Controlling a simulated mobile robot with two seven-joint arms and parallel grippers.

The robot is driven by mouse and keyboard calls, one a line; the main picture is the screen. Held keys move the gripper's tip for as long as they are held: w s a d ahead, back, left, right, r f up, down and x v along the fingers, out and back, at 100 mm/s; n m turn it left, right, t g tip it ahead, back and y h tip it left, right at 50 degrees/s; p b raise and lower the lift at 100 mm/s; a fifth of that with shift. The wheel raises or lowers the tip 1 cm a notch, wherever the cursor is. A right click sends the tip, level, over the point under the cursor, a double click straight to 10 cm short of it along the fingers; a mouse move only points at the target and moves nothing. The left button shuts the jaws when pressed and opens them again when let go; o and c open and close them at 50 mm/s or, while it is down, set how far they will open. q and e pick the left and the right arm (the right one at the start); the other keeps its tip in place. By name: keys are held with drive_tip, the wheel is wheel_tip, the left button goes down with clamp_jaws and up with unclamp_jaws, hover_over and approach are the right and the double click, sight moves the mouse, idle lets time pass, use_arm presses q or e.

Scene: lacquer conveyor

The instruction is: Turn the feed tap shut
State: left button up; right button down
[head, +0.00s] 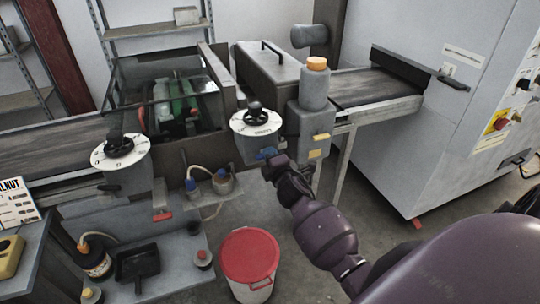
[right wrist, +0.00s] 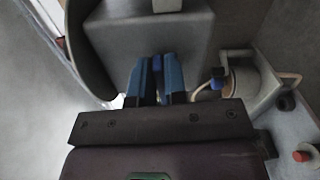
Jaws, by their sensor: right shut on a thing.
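My right gripper (head: 267,154) reaches in from the lower right, its blue fingertips at the underside of the grey housing below the right-hand dial (head: 257,123). In the right wrist view its two blue fingers (right wrist: 159,82) are close together with a narrow gap, pressed up against the grey housing (right wrist: 150,40). They are shut on a small part there, which I take to be the feed tap; the fingers hide most of it, and its angle cannot be told. My left gripper is not in view.
A cup-like fitting with a hose (head: 222,183) is at the lower left. A red-lidded bucket (head: 249,258) stands on the floor below. A left dial (head: 119,150) sits farther along.

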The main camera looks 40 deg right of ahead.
drive_tip(key=shift+f+m, duration=0.1)
drive_tip(key=shift+m, duration=0.5)
drive_tip(key=c, duration=1.2)
unclamp_jaws()
drive_tip(key=shift+o, duration=0.2)
drive_tip(key=shift+s, duration=0.1)
drive_tip(key=v, duration=1)
drive_tip(key=shift+s, duration=0.3)
